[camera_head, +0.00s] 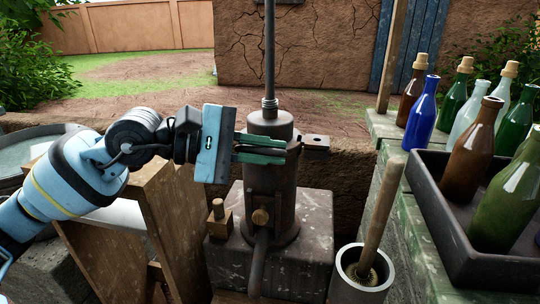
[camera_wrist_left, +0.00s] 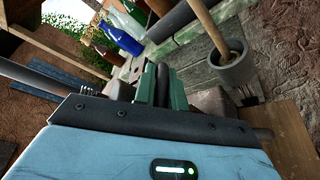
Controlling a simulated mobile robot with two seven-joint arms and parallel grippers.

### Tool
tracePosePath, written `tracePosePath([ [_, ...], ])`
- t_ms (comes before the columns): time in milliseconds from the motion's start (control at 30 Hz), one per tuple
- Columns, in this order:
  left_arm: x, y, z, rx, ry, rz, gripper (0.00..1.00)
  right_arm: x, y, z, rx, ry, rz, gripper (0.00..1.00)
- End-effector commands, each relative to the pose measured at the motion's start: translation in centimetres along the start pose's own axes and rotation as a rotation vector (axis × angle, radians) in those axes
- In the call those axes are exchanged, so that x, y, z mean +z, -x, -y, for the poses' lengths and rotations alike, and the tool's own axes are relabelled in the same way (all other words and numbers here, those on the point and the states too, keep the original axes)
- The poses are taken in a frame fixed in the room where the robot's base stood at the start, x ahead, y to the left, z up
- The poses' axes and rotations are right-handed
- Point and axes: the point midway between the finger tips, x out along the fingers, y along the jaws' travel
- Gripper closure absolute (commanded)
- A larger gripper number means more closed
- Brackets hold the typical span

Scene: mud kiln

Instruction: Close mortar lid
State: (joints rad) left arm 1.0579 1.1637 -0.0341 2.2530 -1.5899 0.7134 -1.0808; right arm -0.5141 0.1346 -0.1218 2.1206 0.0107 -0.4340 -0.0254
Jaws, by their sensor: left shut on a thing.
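The mortar (camera_head: 268,205) is a dark metal upright cylinder on a grey block. Its lid (camera_head: 270,125) is a rounded dark cap at the top, with a thin rod rising from it. A flat lug with a hole (camera_head: 316,142) sticks out on the right at the lid's level. My left gripper (camera_head: 262,148) reaches in from the left, its green fingers shut at the lid's lower edge. The gripped part is mostly hidden by the fingers. In the left wrist view the green fingers (camera_wrist_left: 163,86) are close together against dark metal. My right gripper is not in view.
A pot with a wooden-handled brush (camera_head: 375,215) stands at front right. Several bottles (camera_head: 422,112) and a dark tray (camera_head: 440,205) occupy the right bench. Wooden boards (camera_head: 172,220) stand below my left arm. A small block with a peg (camera_head: 219,217) sits left of the mortar.

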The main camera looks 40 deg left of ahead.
Motion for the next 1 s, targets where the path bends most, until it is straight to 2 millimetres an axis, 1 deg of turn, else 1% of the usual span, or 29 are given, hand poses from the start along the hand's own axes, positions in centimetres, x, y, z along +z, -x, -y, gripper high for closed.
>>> tracePosePath([
  [33,-0.17,-0.18,0.62,-0.013,0.003,0.0,1.0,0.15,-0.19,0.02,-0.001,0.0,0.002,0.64],
  [467,-0.26,-0.25,0.82,-0.015,0.0,-0.001,1.0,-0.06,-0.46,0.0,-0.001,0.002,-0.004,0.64],
  [500,-0.27,-0.25,0.83,-0.015,0.001,-0.001,0.87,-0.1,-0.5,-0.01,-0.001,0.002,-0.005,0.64],
  [633,-0.27,-0.24,0.74,-0.012,-0.001,-0.001,0.7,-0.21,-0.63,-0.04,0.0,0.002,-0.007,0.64],
  [667,-0.27,-0.22,0.7,-0.011,-0.001,-0.001,0.68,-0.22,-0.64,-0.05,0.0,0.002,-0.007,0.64],
  [1000,-0.26,-0.01,0.4,-0.003,-0.006,-0.002,0.68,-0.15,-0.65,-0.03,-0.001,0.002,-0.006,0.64],
])
